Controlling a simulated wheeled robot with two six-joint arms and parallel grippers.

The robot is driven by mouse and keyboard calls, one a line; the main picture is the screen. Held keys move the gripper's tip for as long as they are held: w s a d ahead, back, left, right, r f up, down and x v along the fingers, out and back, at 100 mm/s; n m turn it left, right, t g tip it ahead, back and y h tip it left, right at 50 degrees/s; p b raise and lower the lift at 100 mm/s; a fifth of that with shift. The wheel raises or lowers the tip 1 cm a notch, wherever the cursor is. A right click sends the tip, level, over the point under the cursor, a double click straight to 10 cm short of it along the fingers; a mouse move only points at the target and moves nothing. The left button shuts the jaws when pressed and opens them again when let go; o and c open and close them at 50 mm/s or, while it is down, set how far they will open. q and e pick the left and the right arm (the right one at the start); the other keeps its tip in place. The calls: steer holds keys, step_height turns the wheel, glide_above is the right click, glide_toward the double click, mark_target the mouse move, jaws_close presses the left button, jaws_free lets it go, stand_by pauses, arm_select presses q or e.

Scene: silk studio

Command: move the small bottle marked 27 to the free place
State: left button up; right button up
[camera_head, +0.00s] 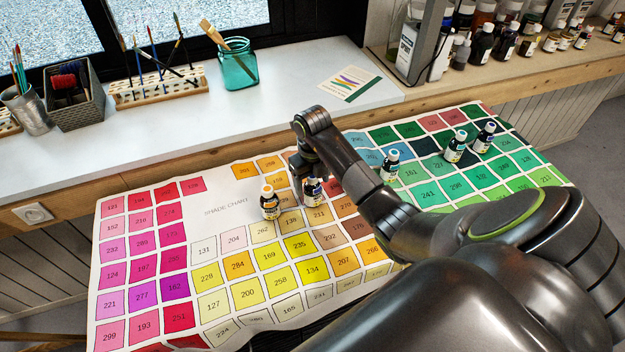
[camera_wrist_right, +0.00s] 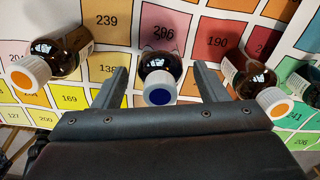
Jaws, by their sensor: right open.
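My right gripper (camera_head: 307,172) is low over the shade chart, and its open fingers also show in the right wrist view (camera_wrist_right: 162,82). A small brown bottle with a dark blue disc on its white cap (camera_wrist_right: 160,72) stands between the fingers, with a gap on each side; it shows partly behind the gripper in the head view (camera_head: 312,193). An orange-capped bottle (camera_head: 269,203) stands just left of it. Three more small bottles stand to the right: one (camera_head: 389,167), a second (camera_head: 455,147) and a third (camera_head: 484,138). No number 27 is readable on any label. My left gripper is out of view.
The shade chart (camera_head: 232,209) of numbered colour squares lies on the lower table. Behind it, a white counter (camera_head: 290,100) holds a teal jar (camera_head: 238,65), a brush rack (camera_head: 160,90) and a card (camera_head: 350,83). My right arm hides the chart's lower right.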

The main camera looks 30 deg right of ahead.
step_height(320, 180, up, 5)
steer(key=shift+w+r+b, duration=0.1)
steer(key=shift+b, duration=0.3)
step_height(320, 180, up, 5)
steer(key=p, duration=0.5)
steer(key=shift+r+p, duration=0.15)
steer(key=shift+p, duration=0.2)
steer(key=shift+r+p, duration=0.85)
